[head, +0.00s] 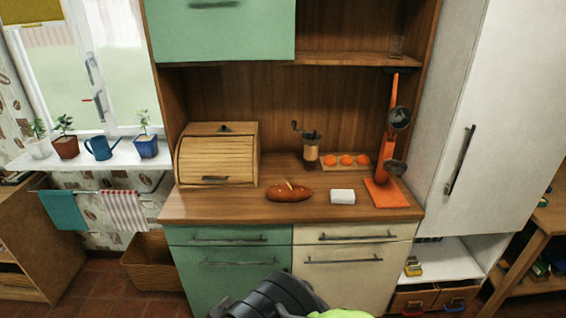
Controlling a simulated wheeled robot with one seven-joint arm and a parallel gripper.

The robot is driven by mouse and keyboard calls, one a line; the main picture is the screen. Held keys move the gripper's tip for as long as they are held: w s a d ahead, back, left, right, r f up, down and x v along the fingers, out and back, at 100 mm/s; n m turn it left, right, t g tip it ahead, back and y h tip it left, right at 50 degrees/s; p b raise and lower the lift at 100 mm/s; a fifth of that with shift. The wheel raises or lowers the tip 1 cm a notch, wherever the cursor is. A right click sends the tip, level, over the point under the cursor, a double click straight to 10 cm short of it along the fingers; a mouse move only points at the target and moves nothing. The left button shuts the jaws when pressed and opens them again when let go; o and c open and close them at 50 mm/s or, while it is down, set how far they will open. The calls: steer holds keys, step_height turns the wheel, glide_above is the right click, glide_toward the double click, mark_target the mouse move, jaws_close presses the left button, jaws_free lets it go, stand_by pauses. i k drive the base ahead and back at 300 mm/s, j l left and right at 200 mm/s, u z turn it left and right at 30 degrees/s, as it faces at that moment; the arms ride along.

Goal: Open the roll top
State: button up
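The roll top is the slatted wooden front (214,160) of a bread box (221,129) on the left of the wooden counter in the head view. It is down and looks closed, with a dark handle (215,178) along its lower edge. The inside of the box is hidden. Part of my arm, black and lime green, shows at the bottom edge in front of the lower cabinet, well short of the box. My gripper's fingers are not in view.
On the counter (240,208) are a bread loaf (289,192), a white block (342,196), a grinder (311,148), a board with orange fruits (346,160) and an orange stand with ladles (386,190). The counter before the box is clear. A green cupboard (222,30) hangs above.

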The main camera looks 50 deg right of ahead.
mark_target(236, 152)
steer(key=z, duration=0.9)
steer(key=i+j+u, duration=0.15)
steer(key=i, duration=0.35)
steer(key=i+j+u, duration=0.15)
steer(key=i+j, duration=0.2)
steer(key=i+j+u, duration=0.2)
steer(key=i, duration=0.4)
steer(key=l, duration=0.1)
